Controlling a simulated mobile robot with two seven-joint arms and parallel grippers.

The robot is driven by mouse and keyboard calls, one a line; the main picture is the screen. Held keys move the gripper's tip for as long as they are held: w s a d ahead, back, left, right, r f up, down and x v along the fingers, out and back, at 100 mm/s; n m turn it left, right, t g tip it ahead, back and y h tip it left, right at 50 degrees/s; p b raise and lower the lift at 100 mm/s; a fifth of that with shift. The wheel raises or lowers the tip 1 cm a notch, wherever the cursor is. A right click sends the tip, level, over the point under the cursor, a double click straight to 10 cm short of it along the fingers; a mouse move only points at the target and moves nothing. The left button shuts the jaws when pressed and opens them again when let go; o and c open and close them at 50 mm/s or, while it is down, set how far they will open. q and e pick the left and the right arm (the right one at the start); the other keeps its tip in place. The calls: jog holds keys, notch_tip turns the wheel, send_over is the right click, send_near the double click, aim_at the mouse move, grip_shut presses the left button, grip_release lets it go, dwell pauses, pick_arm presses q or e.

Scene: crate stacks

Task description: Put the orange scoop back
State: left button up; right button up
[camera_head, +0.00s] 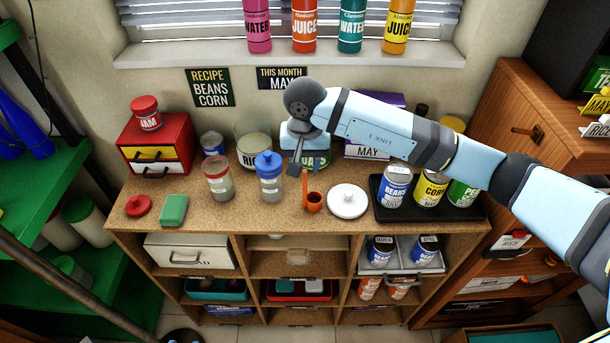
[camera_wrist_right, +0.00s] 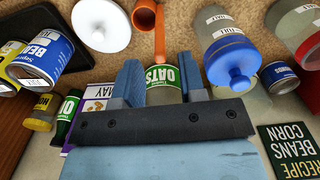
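The orange scoop (camera_head: 313,202) stands on the wooden counter, bowl down and handle up, left of a round white lid (camera_head: 347,201). In the right wrist view the scoop (camera_wrist_right: 149,16) is at the top edge, partly cut off. My right gripper (camera_head: 297,167) is above the counter just behind the scoop, apart from it. In the wrist view its two fingers (camera_wrist_right: 158,60) are spread. A green-labelled OATS jar (camera_wrist_right: 161,78) shows between and beyond them; in the head view this jar (camera_head: 315,160) is partly hidden by the gripper. My left gripper is not in view.
A blue-lidded jar (camera_head: 269,178) stands left of the scoop, with a RICE jar (camera_head: 254,150) behind it. A black tray (camera_head: 398,211) of cans is at right. A red lid (camera_head: 139,206) and green block (camera_head: 174,210) lie at left. Shelves open below the counter.

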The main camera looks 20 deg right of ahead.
notch_tip(320, 180, up, 7)
jog(key=b, duration=0.1)
jog(key=s+a+f+m+g+y, duration=0.2)
jog(key=s+a+m+g+y, duration=0.1)
jog(key=s+a+m+y, duration=1.25)
jog(key=d+f+n+t+h, duration=0.5)
jog(key=d+f+n+t, duration=0.4)
jog(key=n, duration=0.6)
jog(key=d+f+n+t+h, duration=0.6)
jog(key=f+n+t, duration=0.4)
jog(key=n, duration=0.4)
jog(key=s+d+f+m+g+h, duration=0.1)
jog(key=s+d+f+m+g, duration=0.5)
jog(key=s+f, duration=0.4)
pick_arm(q)
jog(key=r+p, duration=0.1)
jog(key=p, duration=0.1)
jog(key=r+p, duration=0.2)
jog(key=p, duration=0.1)
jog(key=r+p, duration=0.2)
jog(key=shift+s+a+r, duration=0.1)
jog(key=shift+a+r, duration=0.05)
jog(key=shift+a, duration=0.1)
pick_arm(e)
notch_tip(320, 180, up, 7)
jog(key=m, duration=0.1)
jog(key=shift+a+t, duration=0.2)
jog(key=shift+t, duration=0.2)
